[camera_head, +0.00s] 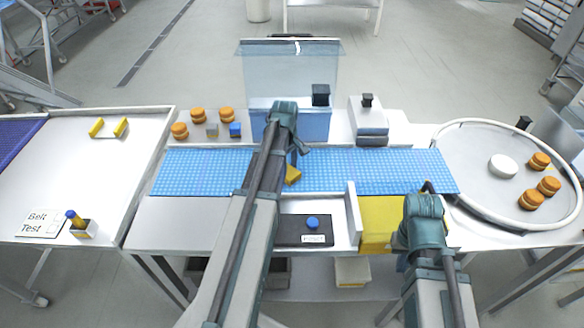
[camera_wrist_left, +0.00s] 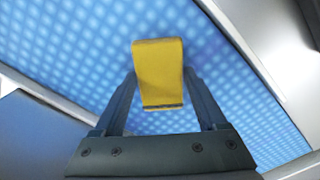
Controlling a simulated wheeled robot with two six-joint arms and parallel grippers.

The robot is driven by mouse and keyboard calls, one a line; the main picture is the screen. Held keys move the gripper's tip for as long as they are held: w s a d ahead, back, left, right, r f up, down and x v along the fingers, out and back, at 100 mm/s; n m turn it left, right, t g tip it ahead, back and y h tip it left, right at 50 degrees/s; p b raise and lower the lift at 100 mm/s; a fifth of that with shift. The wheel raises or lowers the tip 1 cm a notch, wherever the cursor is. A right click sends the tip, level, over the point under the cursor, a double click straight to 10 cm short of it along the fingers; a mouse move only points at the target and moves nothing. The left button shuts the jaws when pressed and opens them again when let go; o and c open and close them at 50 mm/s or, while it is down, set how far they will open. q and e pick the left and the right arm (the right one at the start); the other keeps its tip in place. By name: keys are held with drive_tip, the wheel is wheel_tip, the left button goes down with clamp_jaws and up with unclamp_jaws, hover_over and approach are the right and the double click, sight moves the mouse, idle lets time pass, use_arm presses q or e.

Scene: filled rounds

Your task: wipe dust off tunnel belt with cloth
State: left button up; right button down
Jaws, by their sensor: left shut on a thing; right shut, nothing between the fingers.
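The blue dimpled belt (camera_head: 380,170) runs left to right across the middle of the table. A tunnel with a clear panel (camera_head: 290,75) stands behind and over its middle. My left gripper (camera_head: 294,164) is shut on a folded yellow cloth (camera_wrist_left: 158,70). In the head view the cloth (camera_head: 292,176) is at the belt's middle, partly hidden by my left arm. The left wrist view shows it over the belt (camera_wrist_left: 70,50); whether it touches is unclear. I cannot make out dust. My right gripper (camera_head: 428,189) is shut and empty near the belt's front right edge.
A yellow box (camera_head: 378,222) stands left of my right gripper. A black panel with a blue button (camera_head: 312,222) lies in front of the belt. Orange rounds (camera_head: 180,131) stand behind its left part. A round table (camera_head: 470,150) holds more rounds and a white disc (camera_head: 503,166).

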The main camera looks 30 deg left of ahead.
use_arm(q)
drive_tip(key=shift+s+a, duration=0.1)
drive_tip(key=shift+a, duration=0.15)
drive_tip(key=shift+s+a, duration=0.45)
drive_tip(key=shift+a, duration=0.45)
drive_tip(key=shift+s+a, duration=0.45)
drive_tip(key=shift+a, duration=0.4)
wheel_tip(320, 180, up, 6)
drive_tip(key=p, duration=0.6)
drive_tip(key=shift+d, duration=0.1)
wheel_tip(320, 180, up, 3)
drive_tip(key=p, duration=0.3)
drive_tip(key=shift+f, duration=0.1)
